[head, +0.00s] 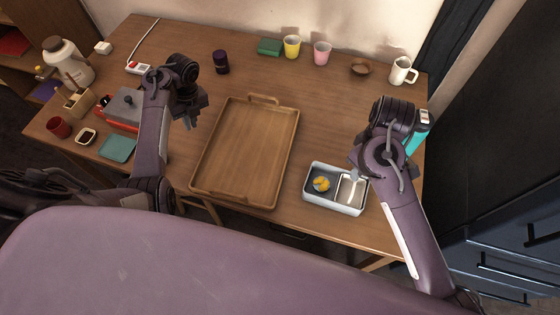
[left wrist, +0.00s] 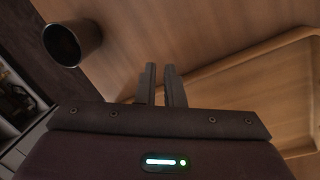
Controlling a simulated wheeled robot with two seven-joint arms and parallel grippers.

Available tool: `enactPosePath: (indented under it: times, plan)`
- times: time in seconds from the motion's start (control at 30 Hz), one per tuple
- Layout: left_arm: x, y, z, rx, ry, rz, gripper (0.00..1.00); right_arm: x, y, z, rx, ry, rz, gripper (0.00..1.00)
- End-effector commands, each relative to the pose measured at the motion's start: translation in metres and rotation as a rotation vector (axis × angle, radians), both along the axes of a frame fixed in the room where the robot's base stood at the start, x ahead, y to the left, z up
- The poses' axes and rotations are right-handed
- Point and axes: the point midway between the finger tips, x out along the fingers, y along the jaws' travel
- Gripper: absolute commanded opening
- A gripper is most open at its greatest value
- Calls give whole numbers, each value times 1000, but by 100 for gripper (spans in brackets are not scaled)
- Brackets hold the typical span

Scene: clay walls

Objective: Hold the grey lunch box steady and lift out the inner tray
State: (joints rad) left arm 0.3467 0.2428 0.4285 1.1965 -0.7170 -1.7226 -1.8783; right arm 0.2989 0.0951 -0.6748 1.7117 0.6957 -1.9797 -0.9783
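The grey lunch box (head: 332,205) stands on the table near its front edge, right of centre. Its left part holds something yellow (head: 321,184). A pale inner tray (head: 346,197) with a raised strip sits in its right part. My right gripper (head: 356,158) is over the back right of the box; its fingers are small and partly hidden, so contact and opening are unclear. My left gripper (head: 190,116) is away from the box, over the table left of the wooden tray. In the left wrist view its fingers (left wrist: 160,70) have a narrow empty gap between them.
A wooden serving tray (head: 247,150) fills the middle, between my left gripper and the box. A dark cup (head: 221,62) stands behind; it also shows in the left wrist view (left wrist: 72,42). Yellow (head: 292,47) and pink (head: 322,54) cups and a white mug (head: 402,71) line the back.

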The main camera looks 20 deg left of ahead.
Motion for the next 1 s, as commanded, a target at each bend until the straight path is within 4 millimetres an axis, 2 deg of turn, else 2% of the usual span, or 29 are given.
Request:
enactPosePath:
  times: [0.03, 0.2, 0.4, 0.5, 0.6, 0.7, 0.87, 1.0]
  plan:
    - [3, -32, -6, -5, 10, -91, 8, 0, 0, 0, 0, 0, 0, 36]
    - [7, -133, -16, -33, 19, -386, 8, 0, 0, 0, 0, 0, 0, 36]
    - [-2, -250, -11, -89, -4, -698, 8, 0, 0, 0, 0, 0, 0, 36]
    - [-11, -300, -4, -120, -23, -826, 8, 0, 0, 0, 0, 0, 0, 36]
    - [-19, -337, 4, -145, -44, -922, 8, 0, 0, 0, 0, 0, 0, 36]
    - [-25, -362, 11, -163, -59, -987, 8, 0, 0, 0, 0, 0, 0, 36]
    - [-31, -379, 12, -174, -69, -1032, 8, 0, 0, 0, 0, 0, 0, 36]
    - [-31, -380, -2, -175, -67, -1037, 8, 0, 0, 0, 0, 0, 0, 36]
